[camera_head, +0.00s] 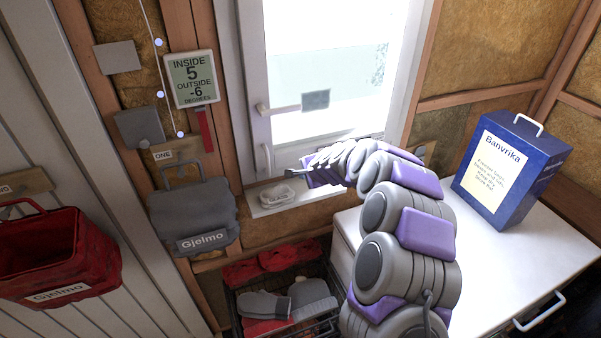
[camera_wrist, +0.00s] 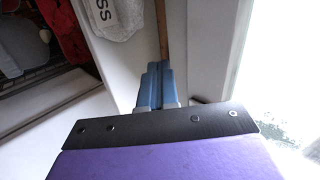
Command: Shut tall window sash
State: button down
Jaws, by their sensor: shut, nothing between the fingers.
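The tall window sash (camera_head: 328,128) has a white frame around bright glass and stands in the back wall. A pale lever handle (camera_head: 285,108) lies level on its left side, and a small upright white handle (camera_head: 267,158) is lower down. I cannot tell from here how far the sash stands open. My gripper (camera_head: 290,173) is near the lower left of the sash, above the sill (camera_head: 268,208). In the wrist view my gripper (camera_wrist: 156,84) has its blue fingers together and empty, close to a white frame edge. The bright pane is at the right there. My arm hides the lower right of the sash.
A white cloth or packet (camera_head: 277,194) lies on the sill. A dark crate (camera_head: 290,300) with gloves stands below. A white cabinet (camera_head: 500,262) with a blue box (camera_head: 512,170) is at right. Grey (camera_head: 193,215) and red (camera_head: 58,255) bins hang at left.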

jog(key=v, duration=0.8)
jog(key=s+a+r+n+g+b, duration=0.15)
jog(key=s+n, duration=0.25)
jog(key=s, duration=0.7)
jog(key=s+a+n+g+b, duration=0.3)
jog(key=s+n, duration=0.1)
jog(key=s, duration=0.7)
jog(key=s+d+f+n+g+h+b, duration=0.1)
jog(key=s+d+f+g+b, duration=0.1)
jog(key=s, duration=0.8)
jog(key=s+d+f+n+g+h+b, duration=0.1)
jog(key=s+d, duration=0.4)
jog(key=s, duration=0.5)
jog(key=s+d+f+n+g+h+b, duration=0.1)
jog(key=s+d+f+n+g+b, duration=0.1)
jog(key=s, duration=0.9)
jog(key=shift+d+f+n+g+h+b, duration=0.3)
jog(key=shift+d+f+n+g+h, duration=0.15)
jog(key=shift+d+f+n, duration=0.2)
